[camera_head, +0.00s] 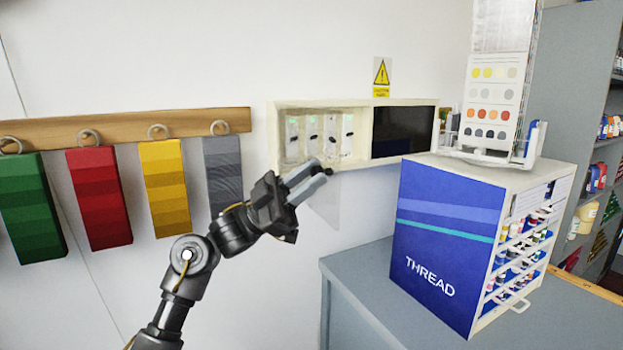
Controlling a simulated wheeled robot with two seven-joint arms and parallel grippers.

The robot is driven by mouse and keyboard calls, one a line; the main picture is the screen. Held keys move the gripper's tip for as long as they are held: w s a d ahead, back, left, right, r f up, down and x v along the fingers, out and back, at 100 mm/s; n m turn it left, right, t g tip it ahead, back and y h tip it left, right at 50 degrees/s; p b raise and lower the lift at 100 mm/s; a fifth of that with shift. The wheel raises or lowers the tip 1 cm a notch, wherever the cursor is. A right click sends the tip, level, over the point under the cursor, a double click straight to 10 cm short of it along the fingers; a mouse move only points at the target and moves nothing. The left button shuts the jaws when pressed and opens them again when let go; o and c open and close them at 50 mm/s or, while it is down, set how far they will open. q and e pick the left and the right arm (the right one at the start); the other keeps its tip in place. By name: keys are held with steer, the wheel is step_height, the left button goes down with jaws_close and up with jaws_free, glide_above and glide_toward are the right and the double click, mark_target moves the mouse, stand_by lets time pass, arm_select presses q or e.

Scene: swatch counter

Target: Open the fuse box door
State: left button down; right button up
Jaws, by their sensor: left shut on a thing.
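The cream fuse box (362,103) is fixed to the white wall. Its left half shows several white fuse units with dark switches; its right half is a dark panel (403,132). A faint see-through pane, which looks like the door (328,205), shows below the left half, tilted out from the box; its edges are hard to make out. My left gripper (320,176) is at the box's lower edge, shut on a small dark knob (329,172) that seems to belong to the door. The fingers partly hide the knob. My right gripper is not in view.
A blue thread cabinet (440,245) stands on the grey counter (350,280) at right, with a colour chart stand (492,100) on top. Colored swatches hang from a wooden rail (190,122) at left. A yellow warning sign (382,75) is above the box.

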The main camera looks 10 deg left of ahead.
arm_select(q)
steer(key=shift+f, duration=0.1)
steer(key=c, duration=1.2)
jaws_free()
steer(key=b+v, duration=0.4)
steer(key=v, duration=0.6)
steer(key=shift+a+f+b, duration=0.2)
steer(key=shift+a+b, duration=0.05)
steer(key=shift+b, duration=0.15)
